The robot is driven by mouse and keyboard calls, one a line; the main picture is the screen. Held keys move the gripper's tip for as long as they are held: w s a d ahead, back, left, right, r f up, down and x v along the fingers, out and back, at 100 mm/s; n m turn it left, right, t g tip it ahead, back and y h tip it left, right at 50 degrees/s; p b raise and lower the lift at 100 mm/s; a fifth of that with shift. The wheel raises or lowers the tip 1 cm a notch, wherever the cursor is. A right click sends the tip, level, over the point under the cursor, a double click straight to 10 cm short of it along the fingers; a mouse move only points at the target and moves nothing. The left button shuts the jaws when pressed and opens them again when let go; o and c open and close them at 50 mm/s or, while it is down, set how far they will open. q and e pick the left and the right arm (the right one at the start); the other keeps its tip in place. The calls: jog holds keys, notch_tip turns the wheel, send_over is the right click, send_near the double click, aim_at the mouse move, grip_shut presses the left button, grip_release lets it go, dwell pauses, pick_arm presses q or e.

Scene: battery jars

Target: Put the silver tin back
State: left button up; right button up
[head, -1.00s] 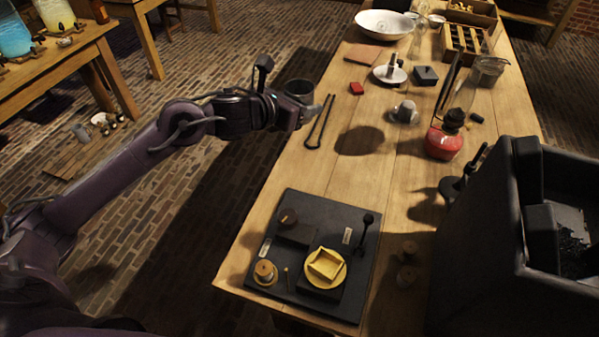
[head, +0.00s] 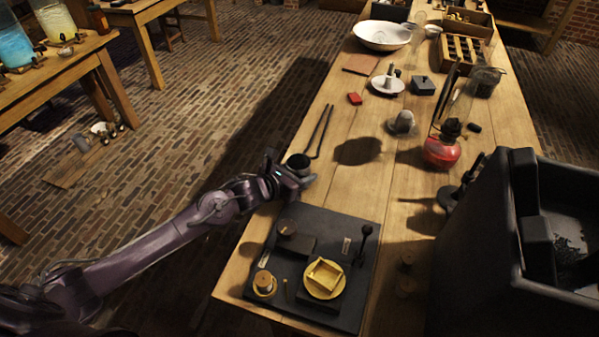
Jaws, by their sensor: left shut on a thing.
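My left gripper (head: 302,177) is shut on a small dark-looking round tin (head: 298,161), which I take to be the silver tin. The tin seems upright with its round top facing up. It shows over the left edge of the wooden table (head: 340,200), just behind the black board; whether it touches the table I cannot tell. The fingers and wrist hide its lower part. My right gripper is not in view.
The black board (head: 330,222) carries a yellow dish, a brass piece and a small lever. Black tongs (head: 320,132) lie behind the tin. A grey rounded object (head: 403,123) and a red lamp (head: 440,152) stand farther right. A large black bin (head: 515,240) blocks the right front.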

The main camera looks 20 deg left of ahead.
pick_arm(q)
jog(key=shift+f, duration=0.2)
jog(key=shift+f, duration=0.15)
jog(key=o, duration=1)
jog(key=shift+s+a+r, duration=0.1)
jog(key=shift+r, duration=0.15)
jog(key=v, duration=1)
jog(key=shift+s+a+f+b, duration=0.1)
jog(key=shift+s+a+b, duration=0.1)
jog(key=shift+b, duration=0.1)
jog(key=shift+s+a+r, duration=0.15)
jog(key=shift+s+r, duration=0.25)
jog(key=shift+s, duration=0.2)
